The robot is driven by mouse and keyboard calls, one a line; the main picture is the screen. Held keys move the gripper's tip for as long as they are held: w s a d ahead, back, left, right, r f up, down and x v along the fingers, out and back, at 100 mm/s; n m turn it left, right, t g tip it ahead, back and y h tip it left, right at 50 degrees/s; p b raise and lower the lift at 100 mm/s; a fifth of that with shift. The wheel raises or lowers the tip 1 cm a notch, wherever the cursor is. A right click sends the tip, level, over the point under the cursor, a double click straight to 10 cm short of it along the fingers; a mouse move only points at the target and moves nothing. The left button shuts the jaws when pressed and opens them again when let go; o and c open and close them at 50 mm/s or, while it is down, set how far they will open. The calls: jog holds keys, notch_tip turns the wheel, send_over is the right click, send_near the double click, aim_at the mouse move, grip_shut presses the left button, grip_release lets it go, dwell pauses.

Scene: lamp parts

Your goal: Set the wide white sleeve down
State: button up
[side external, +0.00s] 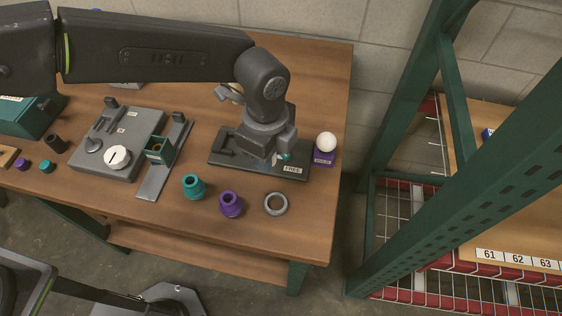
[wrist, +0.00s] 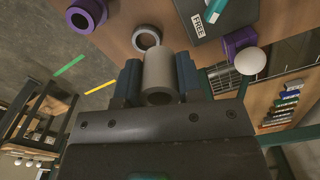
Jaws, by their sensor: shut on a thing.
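The wide white sleeve (wrist: 160,76) shows pale grey-white in the wrist view, with its open end facing the camera. My gripper (wrist: 158,82) is shut on it, with one blue finger on each side. In the side external view my gripper (side external: 280,160) is over the front right of the dark tray marked FREE (side external: 240,158). The sleeve is not clearly seen there, and I cannot tell its height above the surface.
A grey ring (side external: 276,203), a purple sleeve (side external: 231,204) and a teal sleeve (side external: 194,186) stand on the wooden table in front. A white ball (side external: 326,142) sits on a purple holder (side external: 324,158) right of the tray. A grey fixture (side external: 118,143) is at left.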

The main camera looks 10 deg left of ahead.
jog(key=shift+w+a+r, duration=0.2)
jog(key=shift+w+a, duration=0.05)
jog(key=shift+a, duration=0.15)
jog(key=w+a+n, duration=0.1)
jog(key=w+a, duration=0.4)
jog(key=a, duration=0.3)
jog(key=w+a, duration=0.6)
jog(key=a, duration=0.2)
jog(key=w+a+n, duration=0.1)
jog(key=w+a, duration=0.1)
jog(key=a, duration=0.9)
jog(key=w+a, duration=0.2)
jog(key=a, duration=0.9)
send_over(184, 105)
notch_tip(184, 105, down, 7)
jog(key=shift+a+r, duration=0.1)
jog(key=shift+r, duration=0.1)
jog(key=shift+f, duration=2.05)
jog(key=shift+f, duration=0.15)
jog(key=o, duration=0.9)
